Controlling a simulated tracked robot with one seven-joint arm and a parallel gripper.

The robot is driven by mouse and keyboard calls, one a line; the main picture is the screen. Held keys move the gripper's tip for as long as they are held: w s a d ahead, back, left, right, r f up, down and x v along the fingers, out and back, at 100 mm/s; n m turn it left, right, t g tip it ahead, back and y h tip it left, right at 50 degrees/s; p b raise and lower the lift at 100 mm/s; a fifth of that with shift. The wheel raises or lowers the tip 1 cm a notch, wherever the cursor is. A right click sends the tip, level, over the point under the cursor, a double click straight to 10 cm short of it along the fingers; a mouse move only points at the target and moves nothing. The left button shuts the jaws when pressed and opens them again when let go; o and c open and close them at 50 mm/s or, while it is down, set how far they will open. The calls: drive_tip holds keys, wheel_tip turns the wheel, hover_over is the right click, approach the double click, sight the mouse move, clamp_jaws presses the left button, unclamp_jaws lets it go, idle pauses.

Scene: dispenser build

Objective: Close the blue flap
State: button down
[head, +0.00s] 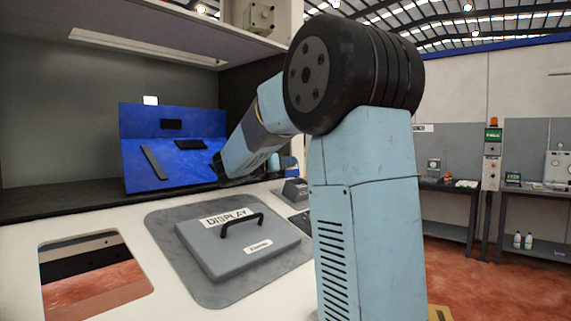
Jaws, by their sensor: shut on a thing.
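The blue flap (165,165) is part of a blue unit at the back of the counter. It slopes forward below an upright blue back panel (135,120). A dark bar and a dark rectangular piece lie on its face. My gripper (219,169) is at the flap's right edge, at the end of my arm, which reaches in from the right. It is shut on the flap's edge. The fingertips are small, dark and partly hidden, so the exact contact is hard to make out.
A grey lid labelled DISPLAY (235,250), with a black handle, sits on the white counter in front. A rectangular opening (95,270) is at left. A shelf (150,45) overhangs the unit. A small grey box (295,190) stands near my arm.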

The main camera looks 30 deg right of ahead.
drive_tip(key=shift+s+a+m, duration=0.1)
drive_tip(key=shift+m, duration=0.3)
drive_tip(key=s+m, duration=0.1)
drive_tip(key=m, duration=0.1)
drive_tip(key=s+m, duration=0.1)
drive_tip(key=m, duration=0.1)
drive_tip(key=shift+d+r, duration=0.1)
drive_tip(key=shift+d, duration=0.25)
drive_tip(key=m, duration=0.2)
drive_tip(key=s+m, duration=0.1)
drive_tip(key=s+d+m, duration=0.1)
drive_tip(key=m, duration=0.1)
drive_tip(key=shift+s+f+m, duration=0.1)
drive_tip(key=shift+f+m, duration=0.2)
drive_tip(key=shift+f, duration=0.1)
drive_tip(key=m, duration=0.2)
drive_tip(key=s+f+m, duration=0.1)
drive_tip(key=m, duration=0.1)
drive_tip(key=shift+s+d+f+m, duration=0.15)
drive_tip(key=shift+s+d+m, duration=0.05)
drive_tip(key=shift+m, duration=0.1)
drive_tip(key=shift+s+d+f+m, duration=0.15)
drive_tip(key=shift+f+m, duration=0.2)
drive_tip(key=shift+m, duration=0.45)
drive_tip(key=shift+s+a+f+m, duration=0.1)
drive_tip(key=shift+f+m, duration=0.25)
drive_tip(key=shift+m, duration=0.45)
drive_tip(key=shift+s+d+f+m, duration=0.15)
drive_tip(key=shift+f+m, duration=0.2)
drive_tip(key=shift+m, duration=0.45)
